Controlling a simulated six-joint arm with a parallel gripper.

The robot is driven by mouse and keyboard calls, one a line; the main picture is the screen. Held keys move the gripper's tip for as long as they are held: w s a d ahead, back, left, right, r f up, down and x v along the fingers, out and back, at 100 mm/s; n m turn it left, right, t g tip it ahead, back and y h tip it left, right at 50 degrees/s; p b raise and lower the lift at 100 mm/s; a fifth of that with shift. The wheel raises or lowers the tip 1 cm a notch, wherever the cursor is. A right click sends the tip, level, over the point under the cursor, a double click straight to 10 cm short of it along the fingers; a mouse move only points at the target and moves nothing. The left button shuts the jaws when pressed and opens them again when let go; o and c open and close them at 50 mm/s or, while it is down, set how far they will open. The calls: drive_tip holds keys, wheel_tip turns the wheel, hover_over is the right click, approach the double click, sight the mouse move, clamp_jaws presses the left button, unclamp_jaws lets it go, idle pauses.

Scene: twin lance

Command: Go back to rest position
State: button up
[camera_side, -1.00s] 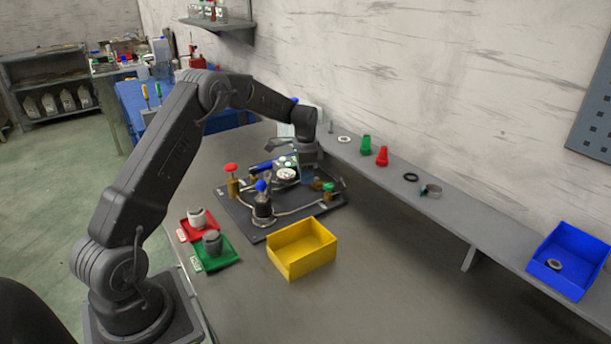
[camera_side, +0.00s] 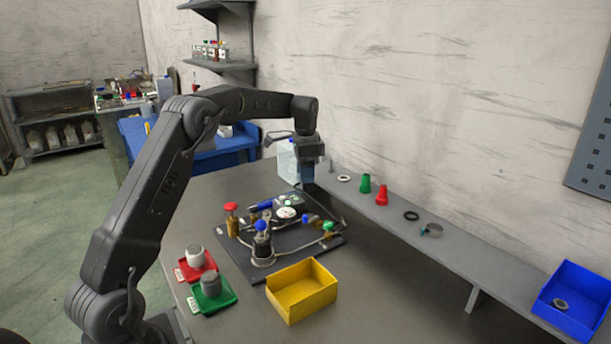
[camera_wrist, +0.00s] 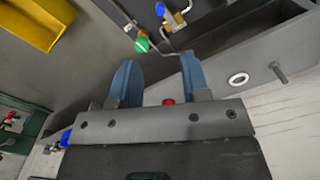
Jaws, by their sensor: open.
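My gripper (camera_side: 307,176) is above the far right part of the black board (camera_side: 290,240), near the wall shelf. In the wrist view my gripper (camera_wrist: 160,82) has its two blue fingers apart, with nothing held between them. The board carries a red-topped fitting (camera_side: 231,208), a blue-topped fitting (camera_side: 261,228), a round gauge (camera_side: 286,213) and a green-topped valve (camera_side: 328,227). The wrist view shows a green cap (camera_wrist: 142,44) and a blue cap (camera_wrist: 160,9) beyond the fingers. The rest position itself is not marked in view.
A yellow bin (camera_side: 302,290) stands in front of the board. A red tray (camera_side: 183,272) and a green tray (camera_side: 220,302) hold grey parts at the left. The shelf (camera_side: 460,255) along the wall bears cones, rings and a blue bin (camera_side: 572,298).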

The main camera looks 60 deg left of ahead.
drive_tip(key=s+d+r+n+t, duration=0.1)
drive_tip(key=s+d+r, duration=0.4)
drive_tip(key=d, duration=0.2)
drive_tip(key=s+d+r+n+t, duration=0.1)
drive_tip(key=s+d+r+t, duration=0.1)
drive_tip(key=s+d+r, duration=0.5)
drive_tip(key=s+d+f+n+t, duration=0.1)
drive_tip(key=s+d+f, duration=0.2)
drive_tip(key=s, duration=0.6)
drive_tip(key=s+d+f+n+t, duration=0.1)
drive_tip(key=s+d+f+n, duration=0.1)
drive_tip(key=s+d, duration=0.6)
drive_tip(key=shift+s+f+t, duration=0.3)
drive_tip(key=shift+s+f, duration=0.15)
drive_tip(key=shift+s, duration=0.3)
drive_tip(key=shift+o, duration=0.3)
drive_tip(key=shift+d, duration=0.1)
idle(0.9)
